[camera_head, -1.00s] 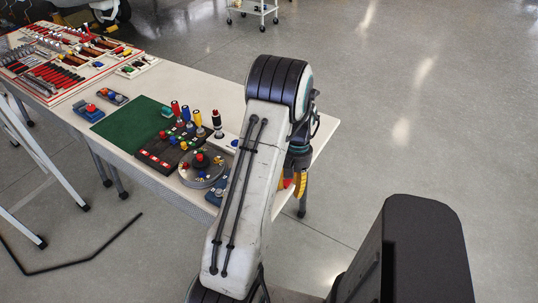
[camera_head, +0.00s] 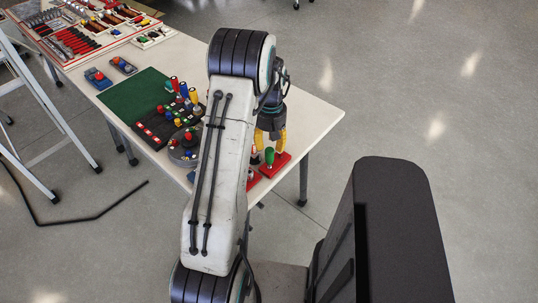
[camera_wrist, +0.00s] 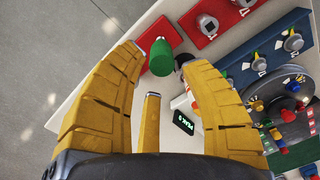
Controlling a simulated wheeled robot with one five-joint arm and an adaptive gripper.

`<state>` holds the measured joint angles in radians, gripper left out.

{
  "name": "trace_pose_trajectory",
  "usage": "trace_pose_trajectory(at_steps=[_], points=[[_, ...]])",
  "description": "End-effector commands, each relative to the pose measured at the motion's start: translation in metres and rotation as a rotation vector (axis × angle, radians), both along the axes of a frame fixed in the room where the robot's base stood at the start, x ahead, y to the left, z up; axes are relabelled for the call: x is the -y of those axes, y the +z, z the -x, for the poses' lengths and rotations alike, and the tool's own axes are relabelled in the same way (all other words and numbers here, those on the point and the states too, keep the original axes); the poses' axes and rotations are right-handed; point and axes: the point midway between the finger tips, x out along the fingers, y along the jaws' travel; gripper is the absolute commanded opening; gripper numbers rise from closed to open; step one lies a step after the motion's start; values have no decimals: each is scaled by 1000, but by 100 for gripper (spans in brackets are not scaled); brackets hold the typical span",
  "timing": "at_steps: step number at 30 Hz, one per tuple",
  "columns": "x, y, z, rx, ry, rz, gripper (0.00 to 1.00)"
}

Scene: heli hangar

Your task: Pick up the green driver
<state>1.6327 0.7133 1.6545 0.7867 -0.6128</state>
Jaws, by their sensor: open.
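The green driver (camera_head: 269,156) shows its rounded green handle at the near right part of the table, close to a red holder. In the wrist view the green handle (camera_wrist: 161,57) points up toward the camera, near the table edge; its lower part is hidden. My gripper (camera_head: 270,139) is open, yellow fingers pointing down, above the green driver.
A red holder (camera_wrist: 213,18) and a blue holder (camera_wrist: 265,48) stand close by. A round dial stand (camera_wrist: 285,85) and a small black display (camera_wrist: 184,123) are nearby. A green mat (camera_head: 133,93) lies farther left. Open floor lies right of the table.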

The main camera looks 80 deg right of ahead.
Motion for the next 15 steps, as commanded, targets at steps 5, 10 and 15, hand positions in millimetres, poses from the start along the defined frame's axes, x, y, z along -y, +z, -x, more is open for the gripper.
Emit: trace_pose_trajectory(at_steps=[5,10,15], points=[[2,0,0,1,81,9,41],[3,0,0,1,153,13,41],[3,-7,0,1,197,11,41]])
